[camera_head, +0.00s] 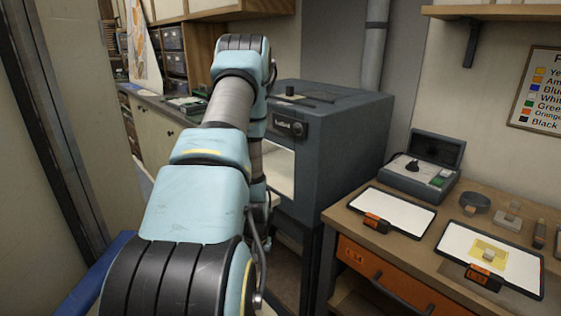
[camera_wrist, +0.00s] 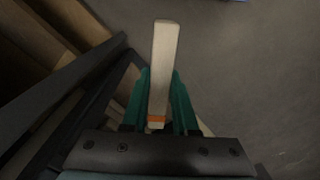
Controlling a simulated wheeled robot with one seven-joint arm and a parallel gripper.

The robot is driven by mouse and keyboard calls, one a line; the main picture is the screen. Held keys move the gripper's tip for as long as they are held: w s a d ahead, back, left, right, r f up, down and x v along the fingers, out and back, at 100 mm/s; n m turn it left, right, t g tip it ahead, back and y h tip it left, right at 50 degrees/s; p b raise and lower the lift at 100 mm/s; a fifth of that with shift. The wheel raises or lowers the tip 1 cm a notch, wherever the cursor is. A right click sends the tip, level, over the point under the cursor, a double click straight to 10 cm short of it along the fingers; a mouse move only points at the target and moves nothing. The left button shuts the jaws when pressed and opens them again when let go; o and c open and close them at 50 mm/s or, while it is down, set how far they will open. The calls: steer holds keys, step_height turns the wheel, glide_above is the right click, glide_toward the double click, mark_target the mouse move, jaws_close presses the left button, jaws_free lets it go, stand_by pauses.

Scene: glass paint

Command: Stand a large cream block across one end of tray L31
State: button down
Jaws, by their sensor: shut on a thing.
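A long cream block (camera_wrist: 164,50) is held between the two green fingers of my gripper (camera_wrist: 160,85) in the wrist view. An orange band crosses the block near the gripper's base. My gripper is shut on the block. In the head view my arm hides the gripper and the block. Two white trays with dark rims lie on the wooden bench: an empty left tray (camera_head: 395,208) and a right tray (camera_head: 520,265) with a yellow square and a small pale block on it. Each has an orange tag at its front. I cannot read which is L31.
A dark kiln-like cabinet (camera_head: 345,140) stands left of the bench. A grey instrument case (camera_head: 420,178) sits open behind the left tray. Small items lie behind the right tray. An orange drawer (camera_head: 365,262) is under the bench. Bare floor (camera_wrist: 255,80) shows in the wrist view.

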steer(key=r, duration=0.2)
steer(key=w+r, duration=0.1)
steer(key=r, duration=0.5)
steer(key=shift+w+r, duration=0.15)
steer(key=shift+w, duration=0.2)
step_height(320, 180, up, 6)
steer(key=p, duration=0.3)
steer(key=shift+p, duration=0.3)
steer(key=shift+f, duration=0.25)
